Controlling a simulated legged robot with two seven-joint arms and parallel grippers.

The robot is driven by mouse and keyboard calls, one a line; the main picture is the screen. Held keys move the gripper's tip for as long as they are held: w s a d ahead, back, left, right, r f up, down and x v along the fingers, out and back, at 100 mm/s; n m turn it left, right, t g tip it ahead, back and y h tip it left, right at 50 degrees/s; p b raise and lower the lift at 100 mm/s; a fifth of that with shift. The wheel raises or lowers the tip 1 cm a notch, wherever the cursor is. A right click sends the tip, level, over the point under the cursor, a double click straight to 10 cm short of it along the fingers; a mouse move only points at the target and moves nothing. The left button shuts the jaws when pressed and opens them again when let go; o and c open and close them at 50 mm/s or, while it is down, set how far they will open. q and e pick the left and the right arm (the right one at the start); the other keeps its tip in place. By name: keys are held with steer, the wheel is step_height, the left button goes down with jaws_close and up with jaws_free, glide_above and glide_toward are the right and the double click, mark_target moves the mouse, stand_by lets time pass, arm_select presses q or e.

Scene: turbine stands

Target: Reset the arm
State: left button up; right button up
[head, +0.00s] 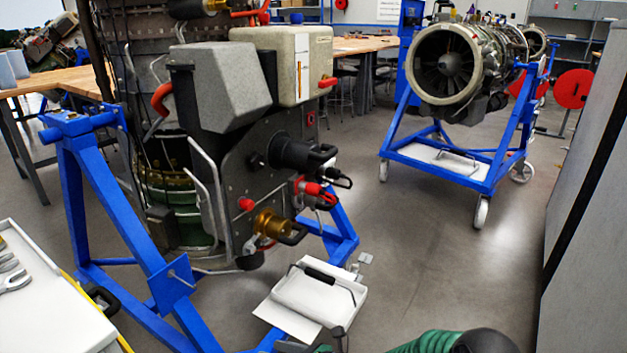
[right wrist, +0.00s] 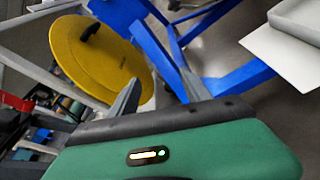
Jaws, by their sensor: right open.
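My right arm (head: 440,342) shows at the bottom edge of the head view, with a green sleeve and a dark rounded joint. In the right wrist view my right gripper (right wrist: 158,92) has its two grey fingers spread apart, with nothing between them. Behind the fingers are a round yellow disc (right wrist: 85,55) with a dark handle and blue frame bars (right wrist: 150,40); the gripper's distance from them is hard to tell. My left gripper is in neither view.
A large turbine unit (head: 235,170) stands on a blue stand (head: 110,215) ahead. A white tray (head: 315,295) lies low beside it. A second turbine (head: 447,70) is on a wheeled blue stand at back right. A white tool cart (head: 50,315) is at left; grey cabinets (head: 590,230) line the right.

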steer(key=s+d+f+n+g+h, duration=0.1)
steer(key=s+d+n+g+h, duration=0.25)
steer(key=s+d+n, duration=0.35)
steer(key=s+d+n+g+h, duration=0.3)
steer(key=s+d+n+h, duration=0.15)
steer(key=s+n, duration=0.45)
steer(key=s+d+r+n+t+h, duration=0.25)
steer(key=d+n, duration=0.35)
steer(key=d, duration=0.3)
steer(key=s+d+r+n+t+h, duration=0.1)
steer(key=s+d+r+n+h, duration=0.1)
steer(key=s+d+n+h, duration=0.35)
step_height(320, 180, up, 38)
steer(key=w+d+n+y+p, duration=0.1)
steer(key=w+d+p, duration=0.1)
steer(key=p, duration=3.6)
steer(key=shift+d+y, duration=0.3)
steer(key=shift+d, duration=0.05)
